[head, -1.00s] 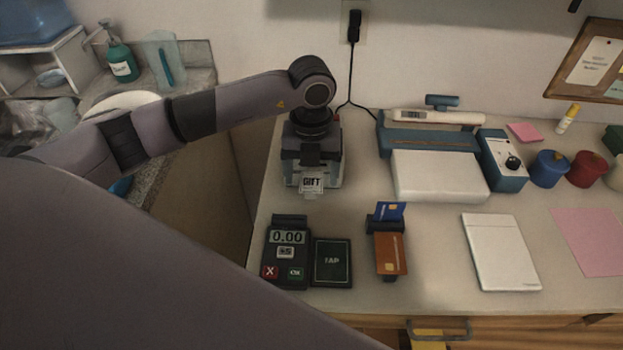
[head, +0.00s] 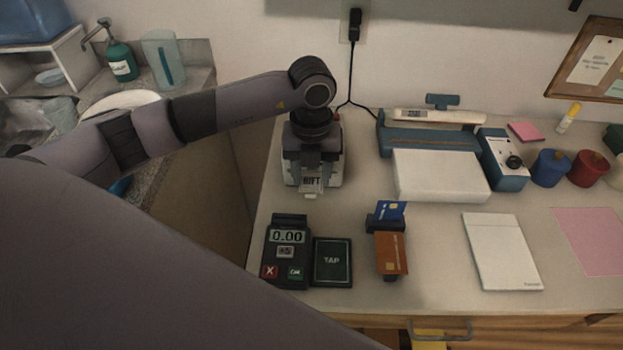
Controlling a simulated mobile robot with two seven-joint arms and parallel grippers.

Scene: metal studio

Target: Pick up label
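The label (head: 311,182) is a small white tag with dark print, hanging at the front of a grey and black label printer (head: 335,178) near the back left of the counter. My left gripper (head: 316,172) points down over the printer's front, right at the label. Its fingers look apart and cover the label's upper edge. I cannot tell if they touch it. The gripper hides much of the printer's top. My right gripper is out of view.
A card terminal (head: 287,268) and a TAP pad (head: 332,262) stand in front of the printer. A card holder with a blue card (head: 391,209) and an orange card (head: 391,254) is to their right. Counter between is clear.

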